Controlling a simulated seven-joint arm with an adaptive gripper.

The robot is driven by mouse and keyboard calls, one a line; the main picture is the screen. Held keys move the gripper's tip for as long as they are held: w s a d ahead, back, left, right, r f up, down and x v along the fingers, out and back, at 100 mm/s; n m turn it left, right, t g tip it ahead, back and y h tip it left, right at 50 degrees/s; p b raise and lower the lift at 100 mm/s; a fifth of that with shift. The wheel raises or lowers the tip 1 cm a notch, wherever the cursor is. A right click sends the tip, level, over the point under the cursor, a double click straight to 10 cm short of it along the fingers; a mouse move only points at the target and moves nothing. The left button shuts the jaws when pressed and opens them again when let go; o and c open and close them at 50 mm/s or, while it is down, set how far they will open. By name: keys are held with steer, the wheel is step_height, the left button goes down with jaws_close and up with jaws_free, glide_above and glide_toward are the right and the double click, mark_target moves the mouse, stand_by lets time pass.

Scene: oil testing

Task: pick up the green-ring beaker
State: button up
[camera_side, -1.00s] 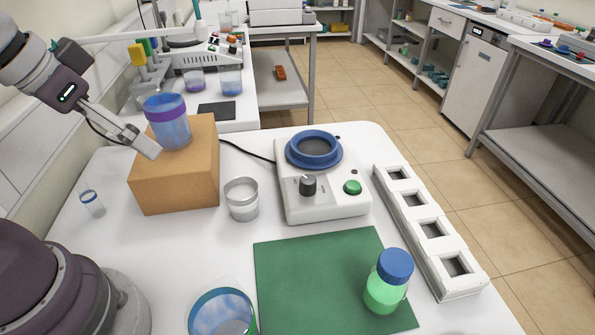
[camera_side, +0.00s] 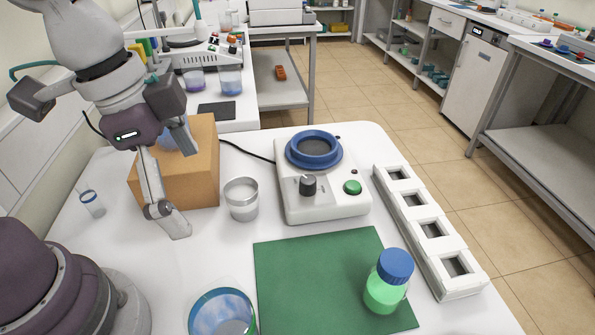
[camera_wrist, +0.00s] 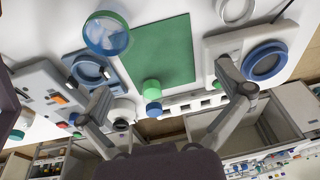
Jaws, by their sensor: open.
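A clear beaker with bluish walls and a green band, the green-ring beaker (camera_side: 222,316), stands on the white table at the bottom edge of the side view, partly cut off. It also shows in the wrist view (camera_wrist: 107,36), at the upper left, left of the green mat. My gripper (camera_side: 186,190) is above the table's left part, in front of the cardboard box, with its fingers spread and pointing down. In the wrist view my gripper (camera_wrist: 165,80) has its two fingers wide apart with nothing between them. It is well apart from the beaker.

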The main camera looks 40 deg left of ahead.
steer(key=s+d+f+m+g+y, duration=0.1)
steer(key=s+d+f+m+g, duration=0.2)
steer(key=d+m, duration=0.4)
glide_above(227, 329)
steer(key=d, duration=0.2)
steer(key=shift+t, duration=0.4)
steer(key=f, duration=1)
steer(key=shift+s+f, duration=0.25)
steer(key=shift+s, duration=0.05)
steer(key=c, duration=1.2)
steer(key=shift+c, duration=0.2)
